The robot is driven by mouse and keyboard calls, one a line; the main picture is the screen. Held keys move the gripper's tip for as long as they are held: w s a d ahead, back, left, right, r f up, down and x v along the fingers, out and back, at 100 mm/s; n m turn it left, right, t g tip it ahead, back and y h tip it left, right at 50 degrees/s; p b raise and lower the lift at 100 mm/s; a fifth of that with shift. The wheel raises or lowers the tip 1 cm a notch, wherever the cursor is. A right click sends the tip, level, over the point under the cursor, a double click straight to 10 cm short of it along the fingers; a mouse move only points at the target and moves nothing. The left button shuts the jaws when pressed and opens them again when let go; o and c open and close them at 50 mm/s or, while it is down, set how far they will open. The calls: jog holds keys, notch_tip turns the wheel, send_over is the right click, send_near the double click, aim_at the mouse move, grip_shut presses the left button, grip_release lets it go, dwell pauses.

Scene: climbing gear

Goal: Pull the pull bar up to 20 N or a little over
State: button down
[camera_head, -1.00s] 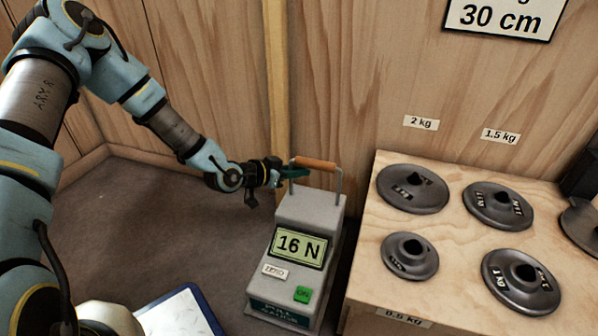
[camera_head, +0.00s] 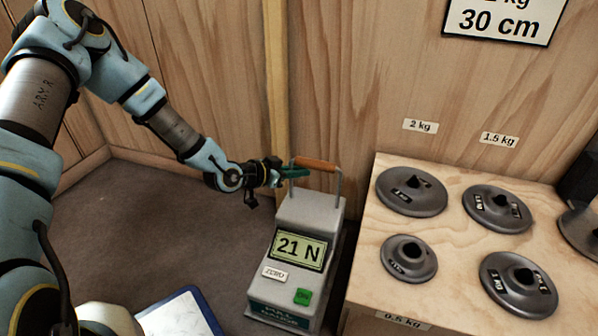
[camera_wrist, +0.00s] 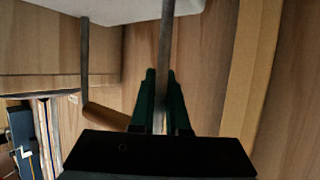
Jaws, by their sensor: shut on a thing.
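The pull gauge (camera_head: 310,216) is a grey box standing on the floor. Its display (camera_head: 299,251) reads 21 N. The pull bar (camera_head: 317,164), a brown grip on two metal posts, stands above the top of the box. My gripper (camera_head: 286,171) is at the bar's left end, its green fingers shut on the left post. In the wrist view, the fingers (camera_wrist: 161,103) close around one metal post, with the brown grip (camera_wrist: 104,115) beside them to the left. A ZERO button (camera_head: 275,273) and a green ON button (camera_head: 303,296) sit below the display.
A wooden stand (camera_head: 366,262) to the right holds several dark weight discs with labels such as 2 kg and 1.5 kg. A wooden wall and a vertical post (camera_head: 278,80) are close behind the gauge. Grey floor (camera_head: 150,220) lies open to the left.

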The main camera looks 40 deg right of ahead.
aim_at(291, 183)
jog(key=shift+f+b, duration=1.3)
jog(key=shift+f, duration=0.6)
jog(key=c, duration=0.8)
grip_release()
jog(key=shift+c, duration=0.2)
jog(key=shift+f, duration=0.1)
